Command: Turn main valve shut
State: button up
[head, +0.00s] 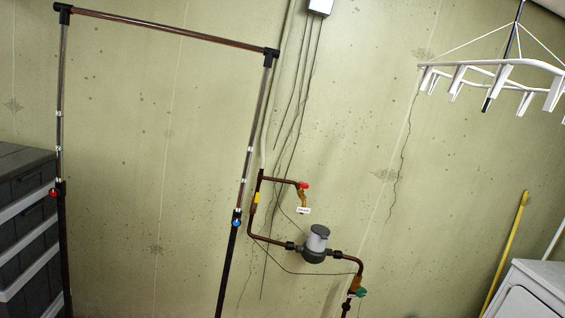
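Copper pipework runs along the green wall, a little right of centre. A grey water meter (315,243) sits in the lower pipe run. Below and right of it, a valve with a green handle (361,293) is on the pipe near the bottom edge. Above the meter, a brass tap with a red handle (303,186) carries a small white tag (303,210), whose writing is too small to read. No label shows which of these is the main valve. My gripper is not in view.
A tall pipe frame (165,26) with a red knob (54,193) and a blue knob (236,222) stands left. Dark drawers (30,215) stand far left. A white hanging rack (490,65) is upper right, a white appliance (530,290) lower right, beside a yellow pole (505,255).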

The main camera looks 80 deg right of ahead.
aim_at(361, 292)
jog(key=z, duration=2.35)
jog(key=i, duration=1.05)
jog(key=z, duration=0.05)
